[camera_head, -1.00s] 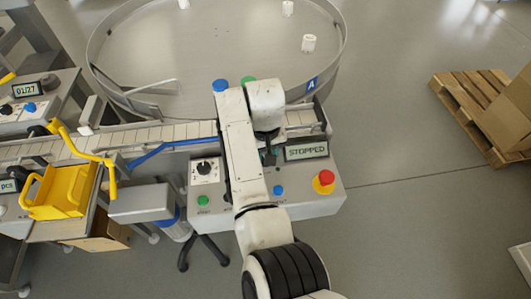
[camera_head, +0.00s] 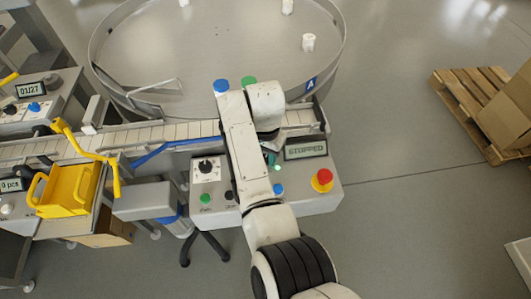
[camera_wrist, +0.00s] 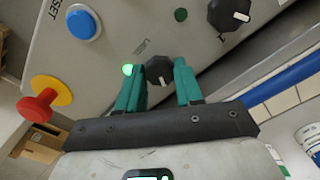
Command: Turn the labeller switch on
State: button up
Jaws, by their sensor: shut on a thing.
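The labeller switch, a small black knob with a white mark (camera_wrist: 160,70), sits on the grey control panel in the wrist view. My gripper (camera_wrist: 160,73) has its teal fingers shut on this knob, one on each side. The white mark points toward my gripper's palm. A small lamp (camera_wrist: 127,69) beside the knob glows green; it also shows in the head view (camera_head: 278,168). The small label by the knob is too blurred to read fully. In the head view my arm hides the knob and most of the gripper.
A larger black dial (camera_wrist: 229,14), a blue reset button (camera_wrist: 82,24) and a red stop button (camera_wrist: 36,106) on yellow are on the same panel. The panel display (camera_head: 306,148) reads STOPPED. A conveyor (camera_head: 170,132) and round table (camera_head: 220,45) lie behind.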

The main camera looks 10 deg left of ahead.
jog(key=shift+m, duration=0.3)
jog(key=o, duration=1)
jog(key=shift+o, duration=0.2)
jog(key=shift+r, duration=0.1)
notch_tip(320, 180, up, 11)
jog(key=b, duration=0.1)
jog(key=shift+f, duration=0.25)
